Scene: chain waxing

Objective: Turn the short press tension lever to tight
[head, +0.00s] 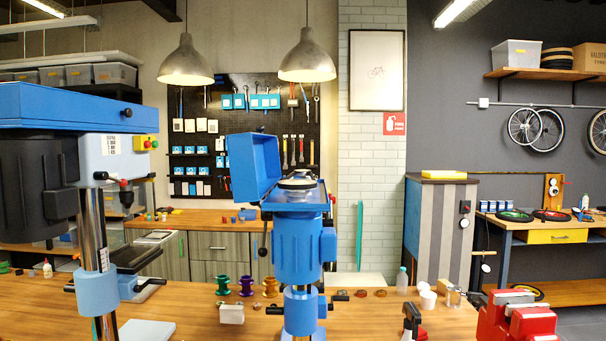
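A blue drill press (298,245) stands in the middle of the bench, lower than the press at the left, so I take it as the short press. Its blue lid (254,165) is tipped open, and a stepped pulley (298,183) shows on top. A thin dark lever (264,236) with a dark end hangs at the left side of its head. I cannot tell for sure whether this is the tension lever, or whether it is at tight or loose. Neither of my grippers is in view.
A taller press with a blue top (60,112) and black motor fills the left. Coloured spools (246,286), a white box (231,314), a clear bottle (402,281) and a red vise (516,318) stand on the wooden bench (190,312). Some bare wood shows left of the short press.

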